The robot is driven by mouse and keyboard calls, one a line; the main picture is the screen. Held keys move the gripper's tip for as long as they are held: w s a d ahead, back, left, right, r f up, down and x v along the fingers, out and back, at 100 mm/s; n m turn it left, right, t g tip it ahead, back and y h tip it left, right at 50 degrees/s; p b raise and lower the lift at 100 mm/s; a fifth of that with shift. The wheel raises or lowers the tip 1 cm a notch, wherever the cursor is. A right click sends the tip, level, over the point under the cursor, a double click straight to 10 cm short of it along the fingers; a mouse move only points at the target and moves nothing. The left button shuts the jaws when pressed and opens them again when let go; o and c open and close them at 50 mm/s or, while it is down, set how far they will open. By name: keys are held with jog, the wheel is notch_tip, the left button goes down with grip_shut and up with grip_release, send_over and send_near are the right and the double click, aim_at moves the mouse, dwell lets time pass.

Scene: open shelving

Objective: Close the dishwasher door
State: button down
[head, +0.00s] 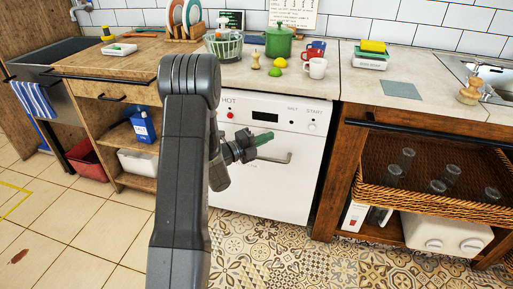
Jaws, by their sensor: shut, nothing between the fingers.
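The white dishwasher (262,185) stands under the counter in the middle of the head view. Its door looks upright and in line with the cabinet front, though my arm hides its left part, and I cannot tell whether a small gap remains. A control strip with a dark display (265,118) runs along its top. A grey bar handle (285,158) sticks out from the door. My gripper (266,139) is in front of the upper door, beside the handle and pointing right. It is shut and empty; I cannot tell whether it touches the door.
A wooden cabinet with a wicker basket (430,192) of glasses stands to the right. Open shelves stand left. The tiled floor (290,250) in front is clear.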

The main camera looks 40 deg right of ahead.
jog(key=shift+w+d, duration=0.65)
jog(key=shift+d, duration=0.15)
